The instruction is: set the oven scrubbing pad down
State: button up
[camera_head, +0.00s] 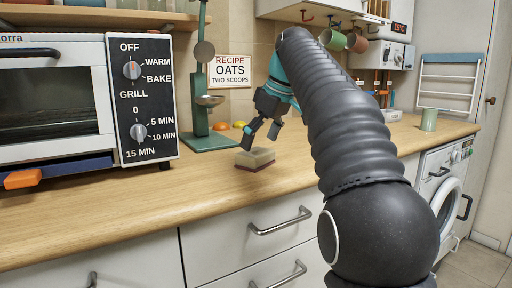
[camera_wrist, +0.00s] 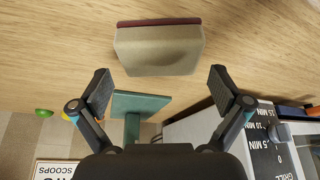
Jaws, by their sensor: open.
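The scrubbing pad (camera_head: 255,159), a beige block with a dark red layer underneath, lies flat on the wooden counter (camera_head: 215,185) near the front edge. My gripper (camera_head: 259,134) is just above and behind it, open and empty. In the wrist view the pad (camera_wrist: 160,48) lies beyond the two spread fingertips (camera_wrist: 160,85), roughly centred between them. A gap shows between the pad and each finger, and neither finger touches it.
A toaster oven (camera_head: 140,80) stands on the left. A green scale stand (camera_head: 208,140) is behind the pad, with orange and yellow items beside it and a recipe sign (camera_head: 230,71). A green cup (camera_head: 429,119) stands far right. Counter left of the pad is clear.

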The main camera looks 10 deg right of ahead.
jog(key=p+v, duration=0.2)
jog(key=v, duration=0.6)
jog(key=shift+r+p, duration=0.3)
jog(key=shift+p, duration=0.1)
jog(key=shift+s, duration=0.2)
jog(key=s+a+f+m+t+h, duration=0.1)
jog(key=s+f+m, duration=0.3)
jog(key=s+f, duration=0.9)
jog(key=s+a+f+m+t+h, duration=0.1)
jog(key=s+f+m, duration=0.3)
jog(key=s+f, duration=1)
notch_tip(320, 180, down, 5)
jog(key=shift+a+f+h, duration=0.2)
jog(key=shift+a+h, duration=0.2)
jog(key=shift+h, duration=0.1)
